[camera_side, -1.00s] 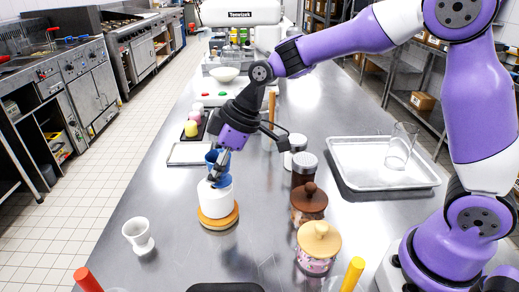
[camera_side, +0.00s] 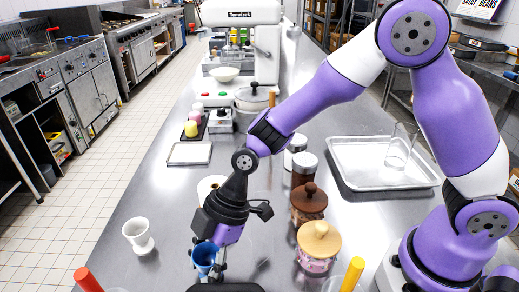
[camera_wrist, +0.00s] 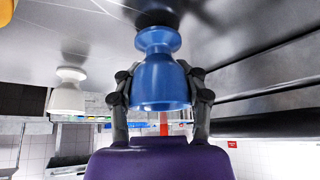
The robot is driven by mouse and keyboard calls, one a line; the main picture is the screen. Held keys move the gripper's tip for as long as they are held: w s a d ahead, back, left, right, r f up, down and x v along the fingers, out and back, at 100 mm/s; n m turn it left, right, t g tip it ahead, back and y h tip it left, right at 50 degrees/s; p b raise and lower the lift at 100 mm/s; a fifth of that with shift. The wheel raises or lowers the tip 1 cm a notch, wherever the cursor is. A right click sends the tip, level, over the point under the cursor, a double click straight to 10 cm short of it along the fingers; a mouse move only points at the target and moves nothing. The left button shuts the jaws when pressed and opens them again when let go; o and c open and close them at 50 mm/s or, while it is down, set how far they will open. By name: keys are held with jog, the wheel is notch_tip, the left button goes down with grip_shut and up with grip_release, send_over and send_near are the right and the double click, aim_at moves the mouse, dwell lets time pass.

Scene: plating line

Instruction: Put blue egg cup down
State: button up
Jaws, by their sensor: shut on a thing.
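The blue egg cup (camera_side: 205,256) is in my gripper (camera_side: 212,266), near the front of the steel counter in the side view. Its bowl faces up, and its lower part is partly hidden by the fingers. In the wrist view the blue egg cup (camera_wrist: 158,80) sits between the two fingers of my gripper (camera_wrist: 160,95), one on each side of the bowl. Its foot points to the counter at the top of that picture. I cannot tell whether the foot touches the counter.
A white egg cup (camera_side: 138,236) stands to the left, also in the wrist view (camera_wrist: 67,92). A white cylinder (camera_side: 208,186) is behind my gripper. Lidded jars (camera_side: 318,243) stand to the right. A black object (camera_side: 225,287) lies at the front edge. A metal tray (camera_side: 350,180) is farther back.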

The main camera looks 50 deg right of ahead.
jog(key=shift+f, duration=0.3)
jog(key=shift+f, duration=0.15)
jog(key=o, duration=1.2)
jog(key=shift+o, duration=0.2)
jog(key=w+v, duration=0.1)
jog(key=v, duration=1.1)
jog(key=s+d+r+m+t+h, duration=0.2)
jog(key=s+d+r+m+h, duration=0.1)
jog(key=d+m, duration=0.5)
jog(key=s+d+r+m+t+h, duration=0.2)
jog(key=s+d+m, duration=0.3)
jog(key=d+m, duration=0.3)
jog(key=shift+s+d+r+m+t+h, duration=0.3)
jog(key=shift+d+r+t+h, duration=0.1)
jog(key=shift+d+r+t, duration=0.2)
